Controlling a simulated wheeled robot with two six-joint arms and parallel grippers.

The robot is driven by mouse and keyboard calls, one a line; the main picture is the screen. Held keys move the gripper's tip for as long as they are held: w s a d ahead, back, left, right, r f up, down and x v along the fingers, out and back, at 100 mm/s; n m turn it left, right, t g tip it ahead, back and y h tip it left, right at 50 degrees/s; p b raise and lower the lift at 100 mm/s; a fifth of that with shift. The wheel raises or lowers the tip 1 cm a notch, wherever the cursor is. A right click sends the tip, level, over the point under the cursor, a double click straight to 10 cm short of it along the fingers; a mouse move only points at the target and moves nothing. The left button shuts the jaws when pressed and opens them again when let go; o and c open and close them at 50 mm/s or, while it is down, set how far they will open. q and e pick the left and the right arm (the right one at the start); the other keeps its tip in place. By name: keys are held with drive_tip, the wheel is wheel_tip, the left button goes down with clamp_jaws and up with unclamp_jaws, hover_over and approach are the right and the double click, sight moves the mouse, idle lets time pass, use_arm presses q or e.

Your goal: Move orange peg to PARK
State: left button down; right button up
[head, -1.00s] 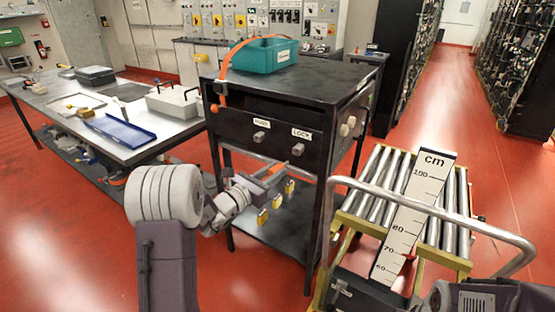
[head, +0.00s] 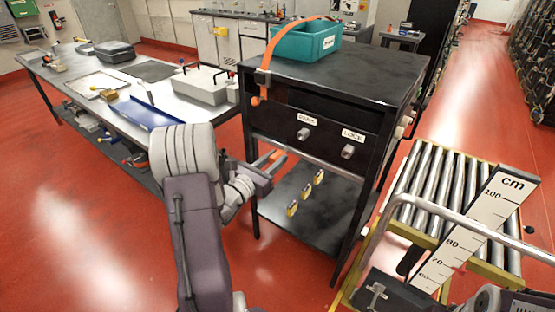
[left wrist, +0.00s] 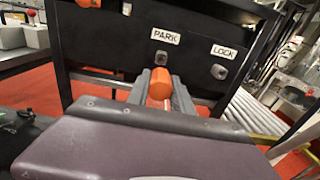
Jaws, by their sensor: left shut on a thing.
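My left gripper (head: 270,168) is shut on the orange peg (left wrist: 161,84), whose rounded end shows between the fingers in the left wrist view. In the head view the orange peg (head: 277,158) is a small piece at the fingertips, partly hidden. The PARK label (left wrist: 164,35) is on the dark front panel of the cart, with a grey fitting (left wrist: 161,58) under it. In the left wrist view the peg shows just below this fitting; I cannot tell the gap. The LOCK label (left wrist: 223,52) and its grey fitting (left wrist: 219,72) are to the right. My right gripper is out of view.
A teal bin (head: 307,42) stands on the black cart (head: 370,75), and an orange strap (head: 262,72) hangs over its left corner. A roller stand (head: 430,190) with a cm scale (head: 480,225) is at right. A workbench (head: 165,90) is at left.

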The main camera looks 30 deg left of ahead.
sight(286, 148)
use_arm(q)
drive_tip(key=shift+w+d+r, duration=0.1)
drive_tip(key=shift+w+d, duration=0.1)
drive_tip(key=shift+w, duration=0.25)
drive_tip(key=shift+w+d, duration=0.1)
drive_tip(key=shift+w, duration=2.35)
drive_tip(key=shift+b, duration=0.6)
drive_tip(key=shift+w+d+b, duration=0.2)
drive_tip(key=shift+w+b, duration=0.2)
drive_tip(key=shift+w, duration=1.85)
drive_tip(key=c, duration=1.1)
unclamp_jaws()
drive_tip(key=shift+o, duration=0.2)
